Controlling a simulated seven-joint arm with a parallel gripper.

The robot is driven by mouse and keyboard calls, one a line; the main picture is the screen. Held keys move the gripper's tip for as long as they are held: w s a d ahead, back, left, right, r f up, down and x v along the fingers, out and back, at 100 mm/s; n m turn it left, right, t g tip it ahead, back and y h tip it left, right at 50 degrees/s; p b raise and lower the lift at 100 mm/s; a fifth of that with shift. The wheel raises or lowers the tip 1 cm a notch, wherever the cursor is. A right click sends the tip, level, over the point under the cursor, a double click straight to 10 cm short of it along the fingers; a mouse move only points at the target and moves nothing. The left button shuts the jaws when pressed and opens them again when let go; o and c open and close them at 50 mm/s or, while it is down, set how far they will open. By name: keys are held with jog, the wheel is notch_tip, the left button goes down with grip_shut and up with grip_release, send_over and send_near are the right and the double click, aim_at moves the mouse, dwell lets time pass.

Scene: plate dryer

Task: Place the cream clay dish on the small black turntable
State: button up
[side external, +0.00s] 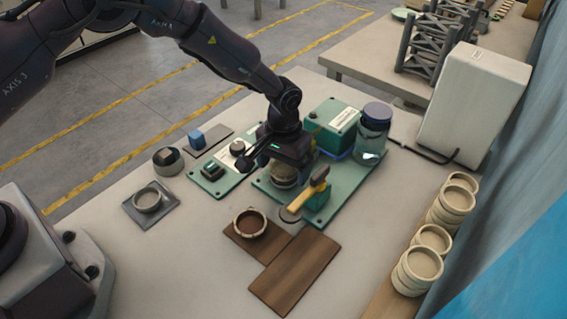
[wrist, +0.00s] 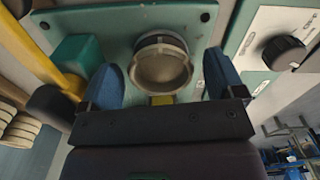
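A round cream clay dish (wrist: 160,68) sits on the green base plate of a press-like device, seen between my fingers in the wrist view. In the side view the dish (side external: 285,178) is partly hidden under my gripper. My gripper (side external: 284,160) is above it; in the wrist view its two blue fingers (wrist: 163,85) are spread on either side, with gaps to the dish. A small round grey unit with a black top (side external: 168,158) stands at the left; I cannot tell for sure that it is the turntable.
A yellow-handled lever (side external: 308,193) stands right beside my gripper. A green box (side external: 332,125) and a glass jar (side external: 372,135) are behind. Stacked dishes (side external: 420,265) line the right edge.

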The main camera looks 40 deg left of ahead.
notch_tip(320, 180, up, 12)
jog(key=shift+r, duration=0.2)
dwell(0.4)
jog(key=shift+r, duration=0.1)
notch_tip(320, 180, up, 10)
jog(key=r+t, duration=0.1)
jog(key=t, duration=0.1)
send_over(283, 173)
jog(key=s+a, duration=0.4)
jog(key=a, duration=0.1)
jog(key=s+a+r, duration=0.4)
jog(key=s+r, duration=0.1)
jog(key=s, duration=0.1)
jog(key=s+a+r+m+t, duration=0.1)
jog(key=s+a, duration=0.2)
jog(key=s, duration=0.5)
jog(key=s+a+r+t, duration=0.1)
jog(key=s+a+t, duration=0.1)
jog(key=s, duration=0.7)
jog(key=shift+a+r+m+t, duration=0.3)
jog(key=shift+a+m, duration=0.1)
jog(key=shift+a, duration=0.1)
